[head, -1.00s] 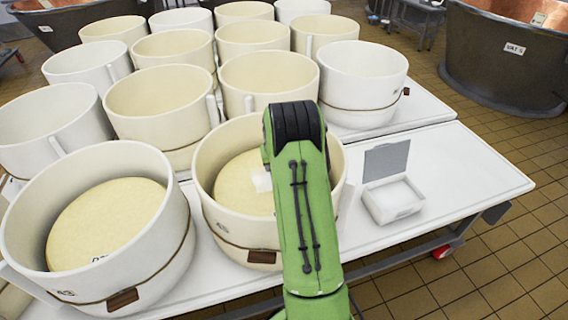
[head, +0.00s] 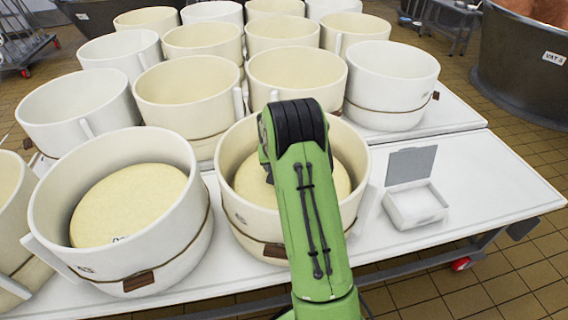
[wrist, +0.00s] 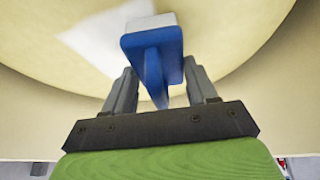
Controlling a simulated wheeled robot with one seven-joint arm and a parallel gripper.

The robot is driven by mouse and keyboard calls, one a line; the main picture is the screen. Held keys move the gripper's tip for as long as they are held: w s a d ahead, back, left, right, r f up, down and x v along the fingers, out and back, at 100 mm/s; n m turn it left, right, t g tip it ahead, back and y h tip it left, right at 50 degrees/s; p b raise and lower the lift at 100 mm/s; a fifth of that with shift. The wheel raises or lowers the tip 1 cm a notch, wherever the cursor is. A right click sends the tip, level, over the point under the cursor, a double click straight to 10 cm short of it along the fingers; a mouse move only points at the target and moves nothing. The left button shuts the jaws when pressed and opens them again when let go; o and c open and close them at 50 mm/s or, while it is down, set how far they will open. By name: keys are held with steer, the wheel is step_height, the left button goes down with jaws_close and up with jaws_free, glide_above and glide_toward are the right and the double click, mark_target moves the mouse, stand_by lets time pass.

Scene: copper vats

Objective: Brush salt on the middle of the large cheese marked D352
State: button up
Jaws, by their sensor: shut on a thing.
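My gripper (wrist: 160,70) is shut on a blue brush (wrist: 152,44) with a pale bristle end, in the wrist view. The brush is over a pale yellow cheese (wrist: 240,55); I cannot tell if it touches. A white patch, which looks like salt (wrist: 108,34), lies on that cheese beside the brush. In the head view my green arm reaches over the middle front mould (head: 235,215) and hides the gripper, the brush and part of the cheese (head: 250,180). The left front mould holds another large cheese (head: 130,200) with a partly hidden mark. I cannot read D352 on either cheese.
An open white box (head: 414,206) with white contents, its grey lid raised, stands on the white table (head: 485,200) to the right. Several tall moulds (head: 195,90) crowd behind. A large vat (head: 525,60) stands at the far right.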

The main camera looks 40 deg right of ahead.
steer(key=shift+w+a+f, duration=0.1)
steer(key=shift+w+a, duration=0.15)
steer(key=shift+a, duration=0.4)
steer(key=shift+w+d+p, duration=0.25)
steer(key=shift+w+p, duration=0.15)
steer(key=shift+w, duration=0.15)
steer(key=shift+w+d, duration=0.2)
steer(key=shift+w, duration=0.3)
steer(key=shift+s+d+r, duration=0.1)
steer(key=shift+s+d, duration=0.15)
steer(key=shift+d, duration=0.35)
steer(key=shift+s+d+r, duration=0.1)
steer(key=shift+s+d, duration=0.2)
steer(key=shift+d, duration=0.3)
steer(key=shift+s+d, duration=0.25)
steer(key=shift+d, duration=0.35)
steer(key=shift+s+d+f, duration=0.1)
steer(key=shift+s+d, duration=0.4)
steer(key=shift+d, duration=0.65)
steer(key=shift+s+d, duration=0.55)
steer(key=shift+d, duration=0.6)
steer(key=shift+s+d+f, duration=0.1)
steer(key=shift+s+d, duration=0.4)
steer(key=shift+d, duration=0.65)
steer(key=shift+r, duration=0.15)
steer(key=shift+r+p, duration=2.2)
steer(key=shift+r, duration=0.75)
